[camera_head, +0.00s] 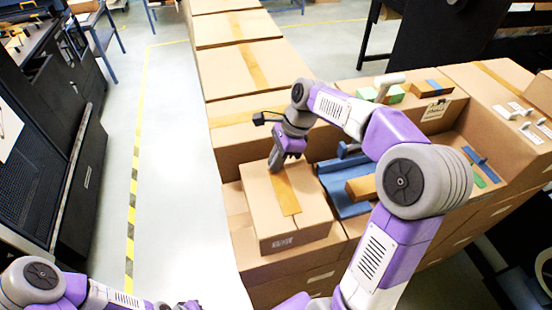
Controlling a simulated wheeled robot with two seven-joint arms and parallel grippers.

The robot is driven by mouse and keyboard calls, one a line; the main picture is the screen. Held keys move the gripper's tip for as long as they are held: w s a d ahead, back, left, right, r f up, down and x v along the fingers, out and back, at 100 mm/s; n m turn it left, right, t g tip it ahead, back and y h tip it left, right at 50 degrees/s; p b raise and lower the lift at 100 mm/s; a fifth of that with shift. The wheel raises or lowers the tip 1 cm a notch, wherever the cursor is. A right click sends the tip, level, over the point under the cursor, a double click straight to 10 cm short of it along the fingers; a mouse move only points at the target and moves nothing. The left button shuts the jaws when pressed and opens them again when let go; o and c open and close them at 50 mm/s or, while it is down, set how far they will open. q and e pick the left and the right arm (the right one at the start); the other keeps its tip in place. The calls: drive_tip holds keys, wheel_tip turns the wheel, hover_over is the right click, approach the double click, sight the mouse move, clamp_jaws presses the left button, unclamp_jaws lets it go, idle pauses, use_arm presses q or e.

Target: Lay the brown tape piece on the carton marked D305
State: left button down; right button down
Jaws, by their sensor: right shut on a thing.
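My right gripper (274,165) points down at the top of a carton (255,210) in the middle of the camera_head view. It is shut on the end of a brown tape piece (286,194), which lies along or just above the carton's top; I cannot tell if it touches all along. The carton's front face carries a small dark print, too small to read. My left gripper (188,304) shows only as a purple part at the bottom edge; its fingers cannot be made out.
Taped cartons (238,70) stretch away behind. Right of the carton are a blue tray (335,180), a brown block (361,188) and green blocks (380,95). White pieces (526,115) lie on the far-right carton. The floor on the left is clear, with a yellow-black line (132,190).

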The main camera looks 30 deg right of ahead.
drive_tip(key=c, duration=1.3)
unclamp_jaws()
drive_tip(key=shift+d+r, duration=0.1)
drive_tip(key=shift+r, duration=0.4)
drive_tip(key=p+v, duration=0.1)
drive_tip(key=v, duration=1)
drive_tip(key=shift+d+r+p, duration=0.2)
drive_tip(key=shift+p, duration=0.1)
